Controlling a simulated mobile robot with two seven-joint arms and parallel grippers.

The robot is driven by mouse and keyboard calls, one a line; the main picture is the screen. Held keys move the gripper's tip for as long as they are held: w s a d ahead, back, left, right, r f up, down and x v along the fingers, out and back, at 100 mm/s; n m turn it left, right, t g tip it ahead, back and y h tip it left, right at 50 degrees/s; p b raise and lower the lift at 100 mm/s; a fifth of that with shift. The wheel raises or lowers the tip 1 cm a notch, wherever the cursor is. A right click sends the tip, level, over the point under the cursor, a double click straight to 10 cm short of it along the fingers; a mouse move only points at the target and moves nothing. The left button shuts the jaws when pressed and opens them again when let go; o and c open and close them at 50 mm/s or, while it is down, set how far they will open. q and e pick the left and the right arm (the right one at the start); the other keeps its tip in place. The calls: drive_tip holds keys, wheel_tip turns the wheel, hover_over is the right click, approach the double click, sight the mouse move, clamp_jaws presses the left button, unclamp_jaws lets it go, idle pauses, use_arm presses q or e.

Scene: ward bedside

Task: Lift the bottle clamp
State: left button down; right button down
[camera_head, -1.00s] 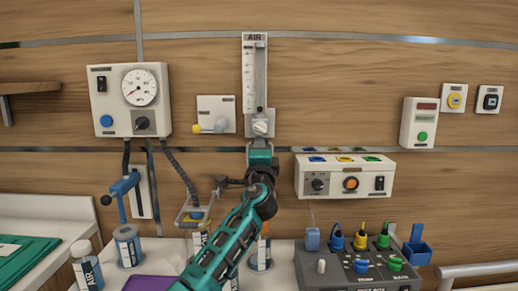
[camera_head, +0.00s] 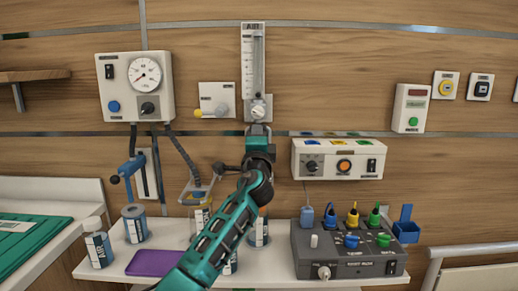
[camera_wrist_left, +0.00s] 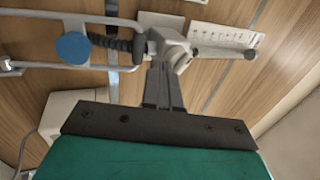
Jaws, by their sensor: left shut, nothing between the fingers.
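My left gripper (camera_head: 259,128) is in front of the wall, just below the base of the AIR flowmeter (camera_head: 252,72). In the left wrist view its fingers (camera_wrist_left: 163,80) are together with nothing seen between them. Their tips are at or close to a grey clamp-like body (camera_wrist_left: 168,45) with a lever; contact is unclear. I cannot be sure this is the bottle clamp. A blue clamp (camera_head: 130,168) with a black ball knob is on the wall at the left. My left arm hides part of the area below the flowmeter. My right gripper is not in view.
Several labelled bottles (camera_head: 135,224) stand on the white shelf, with a purple pad (camera_head: 155,262) by them. A wire bracket (camera_head: 198,188) hangs left of my arm. A grey control box (camera_head: 345,252) stands at the right, below a wall panel (camera_head: 338,160).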

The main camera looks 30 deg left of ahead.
use_arm(q)
drive_tip(key=s+d, duration=0.5)
drive_tip(key=s, duration=0.3)
